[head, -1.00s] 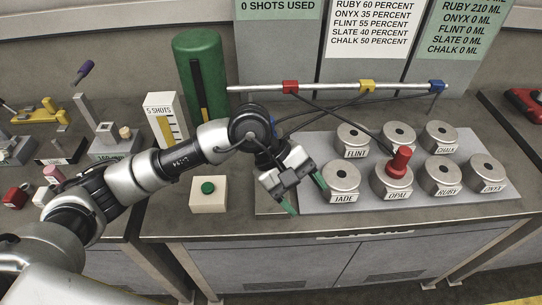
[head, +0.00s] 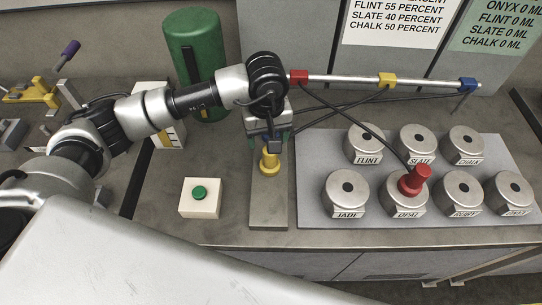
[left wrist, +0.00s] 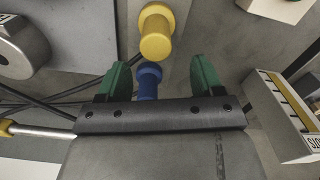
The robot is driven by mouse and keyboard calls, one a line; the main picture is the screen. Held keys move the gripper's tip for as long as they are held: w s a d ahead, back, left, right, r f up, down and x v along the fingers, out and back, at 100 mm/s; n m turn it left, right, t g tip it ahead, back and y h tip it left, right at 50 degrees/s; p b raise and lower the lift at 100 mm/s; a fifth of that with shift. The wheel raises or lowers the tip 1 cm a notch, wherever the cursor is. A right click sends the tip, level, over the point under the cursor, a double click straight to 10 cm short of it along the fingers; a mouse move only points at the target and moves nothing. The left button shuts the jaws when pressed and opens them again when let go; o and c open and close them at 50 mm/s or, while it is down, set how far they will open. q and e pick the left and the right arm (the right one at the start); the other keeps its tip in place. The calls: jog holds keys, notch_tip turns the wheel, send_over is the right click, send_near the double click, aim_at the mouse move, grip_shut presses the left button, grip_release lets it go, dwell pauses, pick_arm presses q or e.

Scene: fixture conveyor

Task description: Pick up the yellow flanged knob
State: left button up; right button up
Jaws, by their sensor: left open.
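The yellow flanged knob (head: 269,162) stands on the narrow grey plate (head: 269,205) left of the canisters. My left gripper (head: 268,138) is over that plate, close behind the knob in the head view. In the left wrist view the yellow knob (left wrist: 156,33) lies beyond the fingertips, roughly centred between them. The green fingers of the left gripper (left wrist: 159,74) are open and do not hold it. A blue knob (left wrist: 149,80) shows between the fingers, lower down; whether it touches them I cannot tell. My right gripper is not in view.
A red knob (head: 414,181) sits on the OPAL canister, among several labelled grey canisters on a tray (head: 305,212). A rail (head: 345,80) with dark hoses runs behind. A white box with a green button (head: 199,193) stands left of the plate.

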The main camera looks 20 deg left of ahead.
aim_at(270, 156)
pick_arm(q)
jog(key=shift+s+f, duration=0.1)
jog(key=shift+f, duration=0.6)
jog(key=shift+d+f+p, duration=0.1)
jog(key=shift+f+p, duration=0.3)
jog(key=shift+p, duration=0.05)
jog(key=f, duration=0.1)
jog(key=f+p, duration=0.1)
jog(key=f, duration=0.1)
jog(key=shift+s+d+f+p, duration=0.3)
jog(key=shift+d, duration=0.05)
jog(key=shift+f, duration=0.45)
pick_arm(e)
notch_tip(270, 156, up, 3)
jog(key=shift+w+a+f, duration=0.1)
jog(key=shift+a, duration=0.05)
pick_arm(q)
jog(key=shift+c, duration=1)
jog(key=c, duration=0.9)
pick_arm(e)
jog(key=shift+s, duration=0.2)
pick_arm(q)
jog(key=shift+c, duration=0.2)
